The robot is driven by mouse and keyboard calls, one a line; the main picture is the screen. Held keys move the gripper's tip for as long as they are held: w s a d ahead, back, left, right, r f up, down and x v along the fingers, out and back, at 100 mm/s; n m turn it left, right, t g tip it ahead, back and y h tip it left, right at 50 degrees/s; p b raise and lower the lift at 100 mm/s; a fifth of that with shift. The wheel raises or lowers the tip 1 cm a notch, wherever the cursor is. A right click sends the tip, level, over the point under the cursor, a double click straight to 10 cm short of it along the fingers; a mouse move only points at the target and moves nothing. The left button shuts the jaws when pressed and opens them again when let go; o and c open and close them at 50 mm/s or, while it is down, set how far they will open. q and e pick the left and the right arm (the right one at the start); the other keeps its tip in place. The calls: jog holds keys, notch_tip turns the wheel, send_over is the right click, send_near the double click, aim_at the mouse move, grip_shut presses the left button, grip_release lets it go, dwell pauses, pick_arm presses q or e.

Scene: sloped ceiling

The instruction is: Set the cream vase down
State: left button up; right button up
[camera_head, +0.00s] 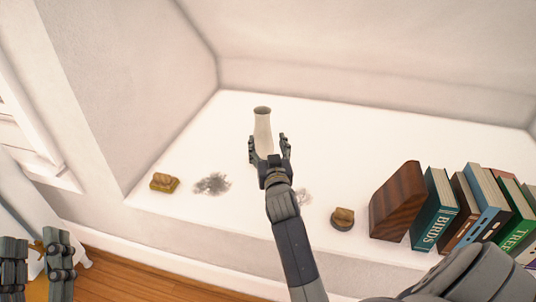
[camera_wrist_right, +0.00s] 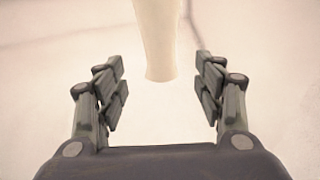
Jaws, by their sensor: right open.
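The cream vase (camera_head: 263,122) stands upright on the white ledge (camera_head: 340,135), with its dark opening at the top. My right gripper (camera_head: 268,147) is at the vase's lower part, open, with a finger to each side of it in the head view. In the right wrist view the vase (camera_wrist_right: 158,45) is between and beyond the open fingertips of my right gripper (camera_wrist_right: 160,85), with gaps on both sides. My left gripper (camera_head: 37,255) is at the lower left, away from the ledge; its fingers appear spread apart.
A small brown-gold object (camera_head: 164,182) and a dark smudge (camera_head: 212,184) lie left of the vase. A small round object (camera_head: 343,217), a wooden bookend (camera_head: 396,200) and several books (camera_head: 435,208) stand to the right. The ledge behind is clear.

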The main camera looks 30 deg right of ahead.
jog(key=s+a+r+n+t+y, duration=0.2)
jog(key=s+a+r+y, duration=0.2)
jog(key=a, duration=0.4)
jog(key=s+a+r+n+t+y, duration=0.2)
jog(key=s+a+r+y, duration=0.3)
jog(key=s+a, duration=0.3)
jog(key=s+a+r+n+t+y, duration=0.2)
jog(key=s+a+r+n+y, duration=0.2)
jog(key=a, duration=0.6)
notch_tip(320, 180, up, 2)
jog(key=s, duration=0.2)
jog(key=shift+s+y, duration=0.4)
jog(key=shift+r, duration=0.1)
